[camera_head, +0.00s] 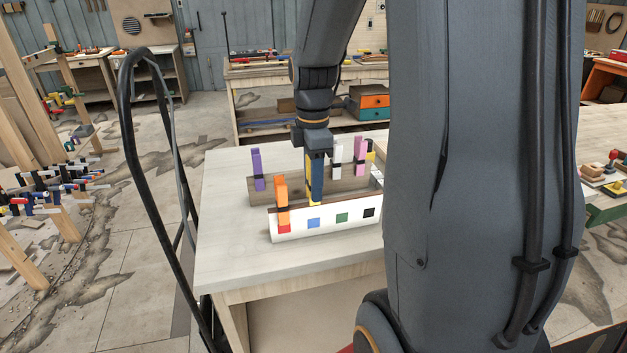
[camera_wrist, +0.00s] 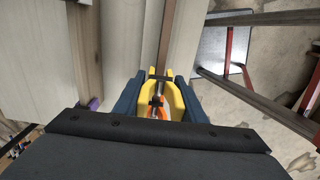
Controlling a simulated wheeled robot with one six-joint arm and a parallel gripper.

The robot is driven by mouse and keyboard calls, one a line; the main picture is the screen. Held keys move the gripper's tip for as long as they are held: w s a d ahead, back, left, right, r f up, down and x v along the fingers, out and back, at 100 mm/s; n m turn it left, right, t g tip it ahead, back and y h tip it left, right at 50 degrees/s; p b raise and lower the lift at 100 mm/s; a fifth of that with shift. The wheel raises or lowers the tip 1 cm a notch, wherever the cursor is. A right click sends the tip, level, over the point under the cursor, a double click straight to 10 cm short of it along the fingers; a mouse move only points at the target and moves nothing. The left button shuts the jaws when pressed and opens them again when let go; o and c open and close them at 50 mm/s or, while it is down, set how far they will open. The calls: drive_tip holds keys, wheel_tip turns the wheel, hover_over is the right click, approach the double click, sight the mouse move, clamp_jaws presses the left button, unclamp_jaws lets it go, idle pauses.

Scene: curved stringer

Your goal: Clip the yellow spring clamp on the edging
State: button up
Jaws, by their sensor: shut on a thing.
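My gripper (camera_head: 316,170) is shut on the yellow spring clamp (camera_head: 316,194) and points straight down. In the wrist view the clamp (camera_wrist: 177,98) sits between the two blue fingers (camera_wrist: 160,100). The clamp's lower end is at the top of the white board with the brown edging (camera_head: 347,203), above the blue square (camera_head: 313,223). I cannot tell whether its jaws straddle the edging. The brown strip (camera_wrist: 166,38) runs up to the clamp in the wrist view. An orange clamp (camera_head: 281,200) stands upright on the edging above the red square (camera_head: 284,229).
Behind the board, a rack (camera_head: 291,189) holds a purple clamp (camera_head: 257,168), a white clamp (camera_head: 336,160) and a pink clamp (camera_head: 360,155). A darker clamp (camera_head: 370,151) is partly hidden there. The table's left part (camera_head: 225,220) is clear. Green (camera_head: 342,217) and black (camera_head: 369,212) squares have no clamp above them.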

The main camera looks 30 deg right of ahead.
drive_tip(key=shift+f, duration=0.15)
drive_tip(key=shift+f+b, duration=0.4)
drive_tip(key=shift+f, duration=0.55)
drive_tip(key=shift+f, duration=0.2)
drive_tip(key=shift+f, duration=0.4)
drive_tip(key=shift+f, duration=0.15)
idle(0.3)
drive_tip(key=shift+f, duration=0.35)
drive_tip(key=o, duration=1.3)
drive_tip(key=shift+o, duration=0.2)
